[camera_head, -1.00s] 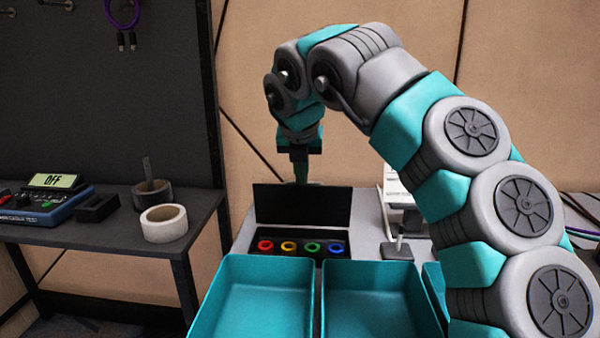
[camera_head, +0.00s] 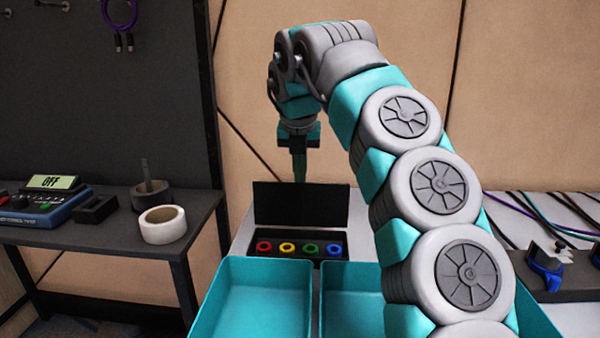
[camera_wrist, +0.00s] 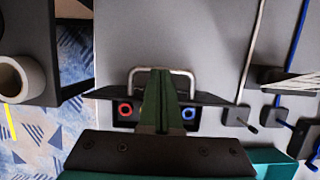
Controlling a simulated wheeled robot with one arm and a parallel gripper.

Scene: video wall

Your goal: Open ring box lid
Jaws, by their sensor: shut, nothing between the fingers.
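The ring box (camera_head: 303,256) is a low black box holding red, yellow, green and blue rings in a row. Its black lid (camera_head: 301,205) stands up along the back edge, so the box is open. In the wrist view the lid (camera_wrist: 102,95) shows as a thin dark strip, with a silver U-shaped handle (camera_wrist: 188,74) beyond it. My gripper (camera_head: 299,178) is shut and empty, pointing down at the lid's top edge; its tips are partly hidden behind the lid. In the wrist view my gripper (camera_wrist: 160,90) covers the middle rings; whether it touches the lid is unclear.
Two teal bins (camera_head: 262,262) stand in front of the box. A dark side table at left holds a white tape roll (camera_head: 163,224) and a blue meter (camera_head: 40,212). Cables and a blue clamp (camera_head: 546,265) are at right. The air above the box is free.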

